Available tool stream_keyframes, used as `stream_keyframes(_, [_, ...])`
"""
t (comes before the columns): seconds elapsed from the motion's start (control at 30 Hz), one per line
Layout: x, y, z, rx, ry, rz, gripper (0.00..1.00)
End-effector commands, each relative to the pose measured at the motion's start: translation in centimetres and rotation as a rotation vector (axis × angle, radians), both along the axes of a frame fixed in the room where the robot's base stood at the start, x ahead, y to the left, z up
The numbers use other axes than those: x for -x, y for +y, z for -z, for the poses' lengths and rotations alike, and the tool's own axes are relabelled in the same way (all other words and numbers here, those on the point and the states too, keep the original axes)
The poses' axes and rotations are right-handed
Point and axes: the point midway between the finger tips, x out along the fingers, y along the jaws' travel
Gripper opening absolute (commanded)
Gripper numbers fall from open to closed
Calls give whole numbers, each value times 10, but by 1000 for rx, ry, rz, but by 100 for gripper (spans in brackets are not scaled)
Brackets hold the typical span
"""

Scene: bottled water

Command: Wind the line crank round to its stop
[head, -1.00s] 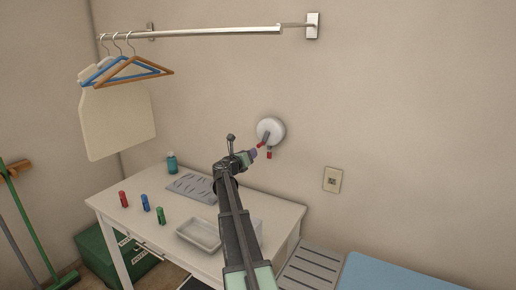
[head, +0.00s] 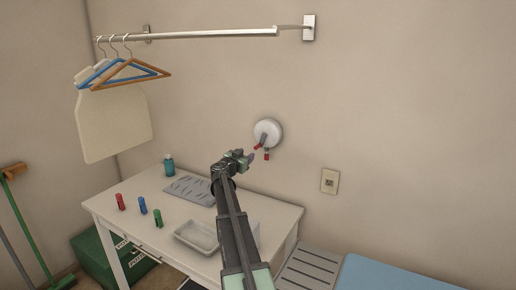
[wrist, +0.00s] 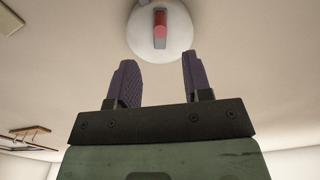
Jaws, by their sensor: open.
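My gripper (head: 249,156) is open and empty, just left of and below the crank. Its purple fingers (wrist: 158,72) stand apart and do not touch the handle.
A white table (head: 120,200) holds a grey slotted mat (head: 188,188), a tray (head: 196,236), a teal bottle (head: 169,164) and red, blue and green small bottles. A metal rail (head: 210,34) with hangers runs above. A wall plate (head: 330,181) is at right.

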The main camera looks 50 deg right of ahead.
Motion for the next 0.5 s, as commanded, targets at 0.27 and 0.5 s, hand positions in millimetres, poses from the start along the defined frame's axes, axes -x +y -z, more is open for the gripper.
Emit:
stream_keyframes(0.27, [-6,-28,0,0,3,2,45])
stream_keyframes(0.5, [-17,-84,0,1,4,1,45])
